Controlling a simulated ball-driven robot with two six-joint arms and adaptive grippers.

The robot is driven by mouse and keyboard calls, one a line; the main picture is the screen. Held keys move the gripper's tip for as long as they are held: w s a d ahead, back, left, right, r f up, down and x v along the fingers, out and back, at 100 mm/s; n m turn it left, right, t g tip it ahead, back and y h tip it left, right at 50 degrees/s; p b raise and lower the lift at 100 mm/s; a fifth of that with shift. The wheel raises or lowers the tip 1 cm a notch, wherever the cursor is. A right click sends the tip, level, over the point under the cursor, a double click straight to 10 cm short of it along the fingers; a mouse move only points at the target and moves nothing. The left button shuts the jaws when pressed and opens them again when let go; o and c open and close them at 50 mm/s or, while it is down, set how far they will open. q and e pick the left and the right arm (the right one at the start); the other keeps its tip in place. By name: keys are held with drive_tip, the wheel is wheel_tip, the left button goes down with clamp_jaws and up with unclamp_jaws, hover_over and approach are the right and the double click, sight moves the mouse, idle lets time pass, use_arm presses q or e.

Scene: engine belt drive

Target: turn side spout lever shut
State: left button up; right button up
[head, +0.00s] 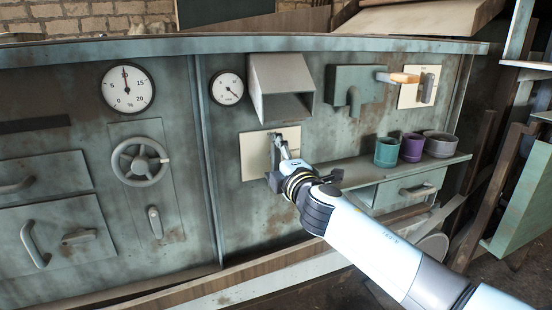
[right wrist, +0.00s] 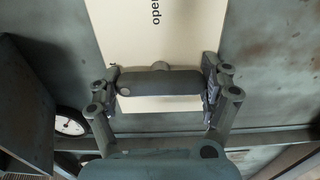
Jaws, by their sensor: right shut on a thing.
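A cream plate (head: 254,158) is on the panel below the square grey chute, with a lever (head: 277,146) mounted on it. My right gripper (head: 283,160) is at this plate and mostly covers the lever. In the right wrist view the dark grey lever (right wrist: 160,82) lies crosswise between the two fingers of my right gripper (right wrist: 158,88), which is shut on it. The cream plate (right wrist: 150,35) behind it shows part of the word "open". A second cream plate (head: 409,95) with a dark lever (head: 428,88) is beside the spout (head: 353,95) at upper right. My left gripper is not in view.
The grey chute (head: 281,85) juts out just above my gripper. A shelf (head: 360,172) to the right carries teal (head: 387,152), purple (head: 412,147) and grey (head: 440,145) cups. Gauges, a handwheel (head: 140,162) and drawers are at left.

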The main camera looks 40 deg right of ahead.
drive_tip(key=o, duration=1.1)
drive_tip(key=v, duration=1.2)
drive_tip(key=shift+a, duration=0.1)
drive_tip(key=shift+f, duration=0.1)
